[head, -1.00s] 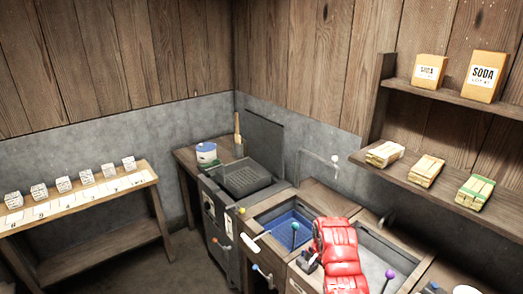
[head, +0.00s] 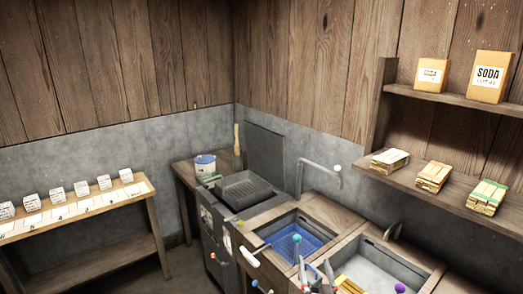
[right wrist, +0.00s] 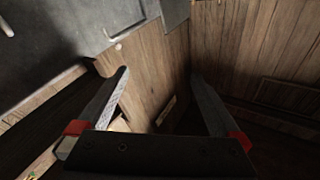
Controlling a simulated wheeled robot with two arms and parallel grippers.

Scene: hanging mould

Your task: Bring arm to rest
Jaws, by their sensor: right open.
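My right gripper (head: 316,270) shows at the bottom of the head view, its two grey fingers apart in front of the counter between the blue basin (head: 297,236) and the grey sink (head: 385,262). In the right wrist view the same gripper (right wrist: 159,75) has its fingers spread wide, with red parts at their bases and nothing between them. Beyond them are wooden boards and a grey surface. My left gripper is not in view.
A curved grey pipe (head: 318,164) rises behind the basin. A shelf (head: 408,184) with bundles is at right. A bench (head: 130,202) with small blocks is at left.

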